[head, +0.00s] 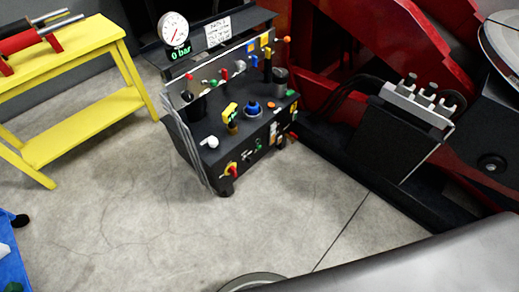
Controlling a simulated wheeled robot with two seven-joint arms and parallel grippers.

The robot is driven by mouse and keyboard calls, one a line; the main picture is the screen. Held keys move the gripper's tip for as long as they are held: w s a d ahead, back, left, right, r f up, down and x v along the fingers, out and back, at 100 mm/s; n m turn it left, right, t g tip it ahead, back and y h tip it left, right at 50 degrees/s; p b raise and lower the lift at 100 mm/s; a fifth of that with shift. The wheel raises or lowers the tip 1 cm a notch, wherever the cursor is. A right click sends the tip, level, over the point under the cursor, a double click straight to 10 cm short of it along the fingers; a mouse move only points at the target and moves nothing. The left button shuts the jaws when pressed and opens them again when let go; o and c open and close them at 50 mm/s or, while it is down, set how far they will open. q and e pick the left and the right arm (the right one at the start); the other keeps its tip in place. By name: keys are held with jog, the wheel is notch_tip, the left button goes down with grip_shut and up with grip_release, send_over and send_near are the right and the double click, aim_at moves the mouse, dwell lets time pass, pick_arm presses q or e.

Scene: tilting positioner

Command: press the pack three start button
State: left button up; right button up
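A dark control console (215,172) stands on the floor in the upper middle of the head view. Its top and front carry several coloured knobs, levers and buttons. A blue knob (253,108) sits near the middle of the top, with a yellow handle (230,112) to its left. Small green controls (258,146) and a red and yellow rotary switch (231,170) are on the front face. The labels are too small to read, so I cannot tell which control is the pack three start button. Neither of my grippers is in view.
A round gauge (173,29) above a "0 bar" display stands behind the console. A yellow bench (75,127) is at left. Red machinery (420,45) and a dark block with metal fittings (392,145) are at right. Concrete floor (140,225) in front is clear.

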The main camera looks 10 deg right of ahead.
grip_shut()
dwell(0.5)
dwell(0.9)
